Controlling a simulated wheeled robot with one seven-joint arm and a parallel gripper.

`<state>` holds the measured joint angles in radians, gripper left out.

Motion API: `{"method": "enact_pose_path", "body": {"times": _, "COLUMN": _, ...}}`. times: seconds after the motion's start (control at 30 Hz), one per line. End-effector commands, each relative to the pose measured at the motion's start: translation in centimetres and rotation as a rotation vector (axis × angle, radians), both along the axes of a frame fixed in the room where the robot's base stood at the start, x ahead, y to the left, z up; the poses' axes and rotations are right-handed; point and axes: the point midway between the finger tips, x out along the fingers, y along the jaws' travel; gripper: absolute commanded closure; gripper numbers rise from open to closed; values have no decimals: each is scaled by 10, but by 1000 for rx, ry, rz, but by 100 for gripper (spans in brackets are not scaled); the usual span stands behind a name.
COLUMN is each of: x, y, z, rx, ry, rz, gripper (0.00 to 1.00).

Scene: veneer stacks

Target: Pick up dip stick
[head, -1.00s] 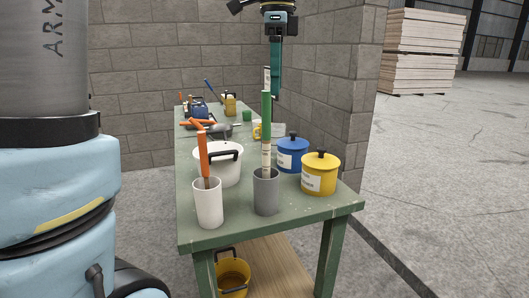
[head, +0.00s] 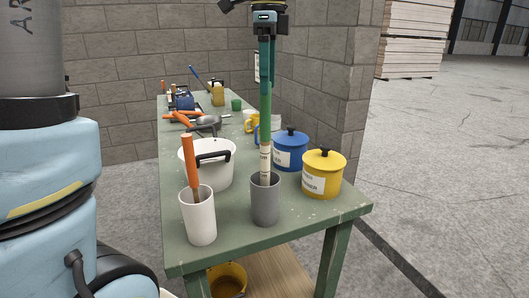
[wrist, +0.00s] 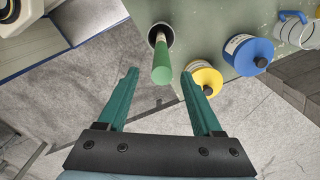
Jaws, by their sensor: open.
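The dip stick (head: 265,120) has a green upper part and a pale, marked lower part. It stands nearly upright in a grey cup (head: 265,205) near the table's front edge. My gripper (head: 266,75) is above the cup in the head view, with its teal fingers overlapping the stick's top. In the wrist view, my gripper (wrist: 160,80) is open, and the green end of the dip stick (wrist: 162,68) shows between and just beyond the fingertips. No finger visibly touches it. The stick's lower end is hidden in the cup.
A white cup (head: 199,222) with an orange-handled tool stands left of the grey cup. A white pot (head: 220,165) is behind, and blue (head: 290,155) and yellow (head: 323,180) lidded pots are to the right. The green table (head: 250,240) has more items further back.

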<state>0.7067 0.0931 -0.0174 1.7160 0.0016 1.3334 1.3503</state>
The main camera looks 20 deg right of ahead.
Motion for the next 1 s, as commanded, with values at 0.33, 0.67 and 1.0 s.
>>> {"method": "enact_pose_path", "body": {"times": 0.33, "x": 3, "y": 3, "z": -34, "rx": 3, "ry": 4, "rz": 1, "gripper": 33}}
{"method": "enact_pose_path", "body": {"times": 0.67, "x": 4, "y": 2, "z": -58, "rx": 0, "ry": -1, "rz": 0, "gripper": 33}}
{"method": "enact_pose_path", "body": {"times": 1.0, "x": 4, "y": 2, "z": -58, "rx": 0, "ry": -1, "rz": 0, "gripper": 59}}
